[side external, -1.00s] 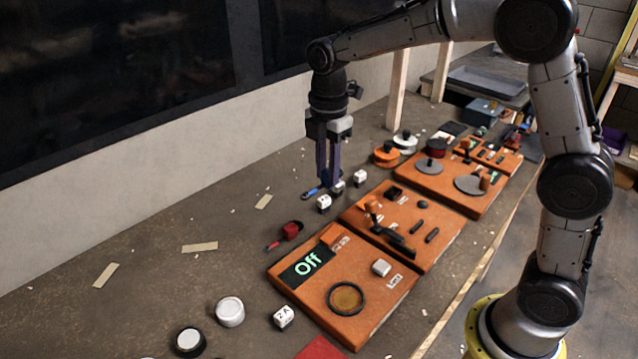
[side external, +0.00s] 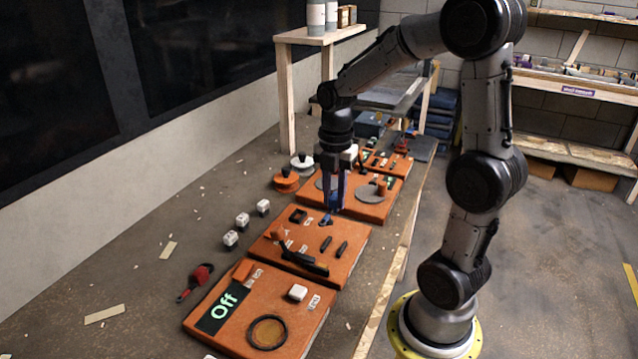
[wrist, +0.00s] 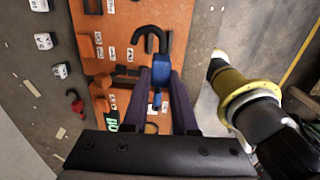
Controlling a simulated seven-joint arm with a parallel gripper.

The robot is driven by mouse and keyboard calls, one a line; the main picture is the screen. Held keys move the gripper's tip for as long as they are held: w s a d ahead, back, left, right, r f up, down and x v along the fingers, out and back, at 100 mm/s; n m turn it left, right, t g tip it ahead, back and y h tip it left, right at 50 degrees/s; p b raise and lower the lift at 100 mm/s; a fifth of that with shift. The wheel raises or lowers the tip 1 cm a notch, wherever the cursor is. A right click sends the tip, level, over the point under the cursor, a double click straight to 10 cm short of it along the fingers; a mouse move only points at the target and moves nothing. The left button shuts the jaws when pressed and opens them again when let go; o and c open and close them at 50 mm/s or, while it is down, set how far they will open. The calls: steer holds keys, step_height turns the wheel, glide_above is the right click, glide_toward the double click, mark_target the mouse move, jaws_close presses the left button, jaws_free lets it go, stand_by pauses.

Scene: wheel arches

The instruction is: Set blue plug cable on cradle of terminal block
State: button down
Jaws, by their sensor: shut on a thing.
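My gripper (side external: 333,206) points down over the far end of the middle orange board. Its fingers are shut on the blue plug cable (wrist: 160,72). In the wrist view, the blue body sits between the fingertips and a black hooked piece (wrist: 150,34) curves beyond it. In the side view, a little blue shows under the fingertips, low over the board; contact with it is unclear. The middle board (side external: 268,251) carries a black square part (side external: 297,216), an orange part (side external: 278,234) and black bars (side external: 342,249). I cannot tell which is the terminal block's cradle.
White lettered cubes (side external: 242,219) and a red-handled tool (side external: 197,280) lie left of the boards. The near board has an "Off" display (side external: 222,306). The far board (side external: 355,210) holds grey discs.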

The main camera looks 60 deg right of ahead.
glide_toward(333, 252)
steer(key=shift+w+f, duration=0.15)
steer(key=shift+f, duration=2.5)
steer(key=shift+f, duration=0.45)
steer(key=c, duration=0.7)
jaws_free()
steer(key=shift+o, duration=0.4)
step_height(333, 252, up, 14)
steer(key=shift+r, duration=0.2)
steer(key=shift+n+t, duration=0.7)
steer(key=shift+t, duration=0.1)
steer(key=a+r, duration=0.4)
steer(key=shift+a, duration=0.15)
steer(key=s+a+r+m+t, duration=0.2)
steer(key=s+a+m, duration=0.7)
steer(key=m, duration=1)
steer(key=shift+s+r+t, duration=0.25)
steer(key=shift+s+t, duration=0.3)
steer(key=shift+t, duration=0.45)
